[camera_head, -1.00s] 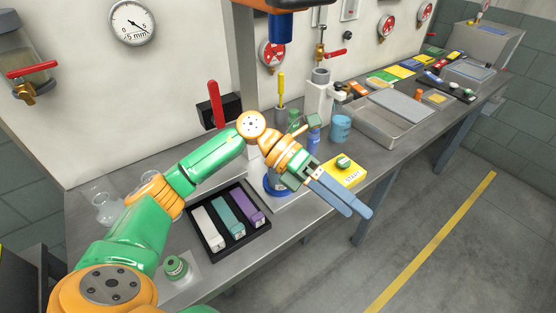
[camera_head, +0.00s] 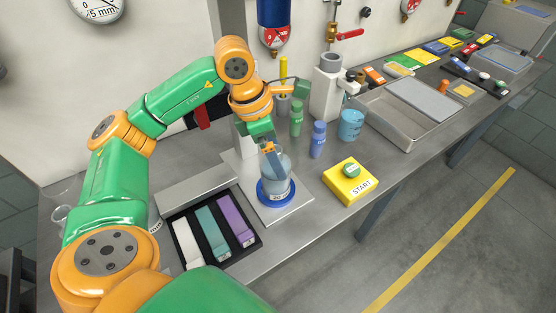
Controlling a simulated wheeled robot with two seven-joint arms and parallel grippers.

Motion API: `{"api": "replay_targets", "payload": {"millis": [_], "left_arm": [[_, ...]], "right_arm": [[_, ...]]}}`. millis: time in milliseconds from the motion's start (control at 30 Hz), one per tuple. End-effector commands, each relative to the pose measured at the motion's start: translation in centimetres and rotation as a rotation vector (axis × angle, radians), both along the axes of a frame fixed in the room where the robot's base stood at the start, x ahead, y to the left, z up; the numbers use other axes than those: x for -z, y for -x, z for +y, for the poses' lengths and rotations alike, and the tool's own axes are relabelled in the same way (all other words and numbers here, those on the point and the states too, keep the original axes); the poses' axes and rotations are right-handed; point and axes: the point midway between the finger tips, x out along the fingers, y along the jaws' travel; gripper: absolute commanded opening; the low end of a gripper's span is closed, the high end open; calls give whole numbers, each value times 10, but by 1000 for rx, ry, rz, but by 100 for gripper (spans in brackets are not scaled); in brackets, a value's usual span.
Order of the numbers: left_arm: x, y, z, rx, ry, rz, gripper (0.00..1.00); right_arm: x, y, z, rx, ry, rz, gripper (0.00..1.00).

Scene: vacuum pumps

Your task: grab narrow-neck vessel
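My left gripper (camera_head: 271,149) points down at a clear, bluish glass vessel (camera_head: 283,176) in the middle of the view. The vessel stands upright in a blue ring on a pale plate (camera_head: 292,207). The fingers overlap the vessel's upper part; I cannot tell whether they are inside, around or in front of it, nor how far apart they are. A clear glass piece (camera_head: 59,214) at the left edge is mostly hidden behind my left arm; it may be a flask. My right gripper is not in view.
A black tray (camera_head: 258,242) with white, teal and purple blocks lies in front of the plate. A yellow START box (camera_head: 349,183), green (camera_head: 296,120) and blue (camera_head: 318,140) bottles and a blue cup (camera_head: 351,124) stand to the right. A metal basin (camera_head: 404,137) is beyond.

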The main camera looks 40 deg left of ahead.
Motion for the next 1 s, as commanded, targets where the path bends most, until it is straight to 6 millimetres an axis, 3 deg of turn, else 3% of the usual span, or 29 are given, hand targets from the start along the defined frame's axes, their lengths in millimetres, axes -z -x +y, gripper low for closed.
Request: {"api": "replay_targets", "payload": {"millis": [33,167,367,733,1000], "left_arm": [[4,-3,-3,2,0,6,100],[23,-6,-6,2,0,3,100],[26,-7,-6,1,1,0,100],[26,-7,-6,1,1,0,3],[25,-7,-6,0,2,-2,0]], "right_arm": [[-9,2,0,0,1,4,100],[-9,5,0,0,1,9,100],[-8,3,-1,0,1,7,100],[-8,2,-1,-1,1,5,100],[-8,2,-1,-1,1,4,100]]}}
